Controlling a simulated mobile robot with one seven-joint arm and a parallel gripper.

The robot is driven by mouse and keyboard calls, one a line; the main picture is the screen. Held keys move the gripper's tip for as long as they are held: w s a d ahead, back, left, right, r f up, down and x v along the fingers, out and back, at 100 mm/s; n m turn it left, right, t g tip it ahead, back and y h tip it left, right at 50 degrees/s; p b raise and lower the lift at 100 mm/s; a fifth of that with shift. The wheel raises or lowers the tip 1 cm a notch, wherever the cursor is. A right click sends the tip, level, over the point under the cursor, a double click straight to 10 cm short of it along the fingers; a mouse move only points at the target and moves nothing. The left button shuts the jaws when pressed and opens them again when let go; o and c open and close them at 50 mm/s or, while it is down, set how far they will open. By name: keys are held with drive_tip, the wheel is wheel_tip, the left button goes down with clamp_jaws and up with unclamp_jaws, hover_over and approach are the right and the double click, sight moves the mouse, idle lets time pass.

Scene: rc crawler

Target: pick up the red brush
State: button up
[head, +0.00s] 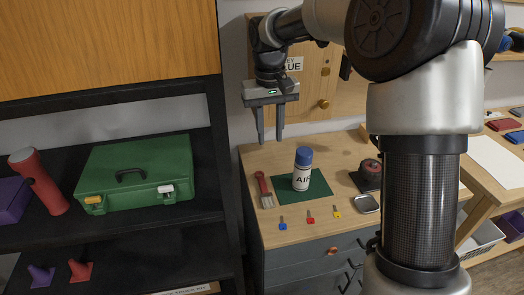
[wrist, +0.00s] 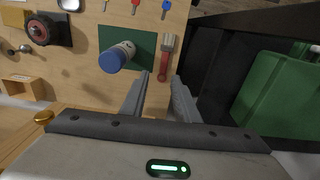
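The red brush (head: 263,187) lies on the wooden top of a grey drawer cabinet, left of a dark green mat. Its red handle points to the back and its pale bristles to the front. It also shows in the wrist view (wrist: 165,62), just beyond my fingertips. My gripper (head: 271,138) hangs above the back of the cabinet top, over the handle end, with its fingers apart and nothing between them. In the wrist view my gripper (wrist: 160,82) is open too, apart from the brush.
A white can with a blue cap (head: 303,171) stands on the green mat (head: 286,194), right of the brush. Several small coloured keys (head: 310,216) lie in front. A dark shelf with a green toolbox (head: 135,175) stands left.

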wheel_tip(320, 180, down, 3)
drive_tip(key=w+a, duration=0.1)
drive_tip(key=w, duration=0.1)
drive_tip(key=b, duration=0.2)
hover_over(264, 188)
drive_tip(key=shift+g, duration=0.3)
drive_tip(key=f, duration=1.1)
drive_tip(key=shift+w+d+f, duration=0.1)
drive_tip(key=shift+d+f, duration=0.1)
drive_tip(key=shift+a+f, duration=0.15)
drive_tip(key=shift+f, duration=3.1)
clamp_jaws()
